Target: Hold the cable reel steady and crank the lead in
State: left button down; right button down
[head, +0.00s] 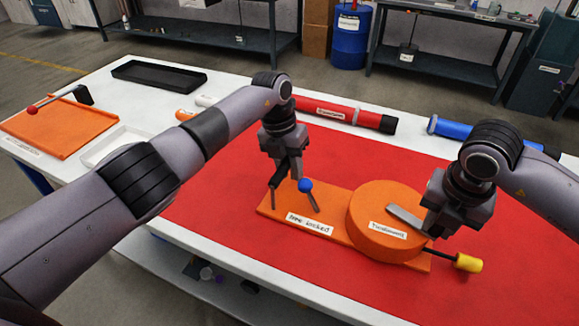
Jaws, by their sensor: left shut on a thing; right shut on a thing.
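The orange cable reel lies on the red mat: a round drum (379,215) on a flat base (340,238). A lever with a blue knob (305,185) stands on the base's left part, behind a label that seems to read "free - locked". My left gripper (288,183) points down at this lever and appears shut on it; the grip is partly hidden. A grey crank arm (403,216) lies across the drum top. My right gripper (428,218) is shut at its right end, hiding the crank's handle. The lead, black with a yellow end (468,263), sticks out at the base's right.
A red tube (340,112) and a blue tube (470,132) lie behind the mat. A black tray (158,76), a white tray (112,146) and an orange board (60,128) are at the left. The mat in front of the reel is clear.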

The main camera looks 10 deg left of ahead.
jog(key=shift+s+a+f, duration=0.2)
jog(key=shift+s+f, duration=0.15)
jog(key=shift+f, duration=0.3)
jog(key=shift+s+a+m, duration=0.4)
jog(key=shift+s+m, duration=0.1)
jog(key=shift+m, duration=0.2)
jog(key=shift+s+a, duration=0.1)
jog(key=shift+r, duration=0.2)
jog(key=c, duration=0.5)
grip_release()
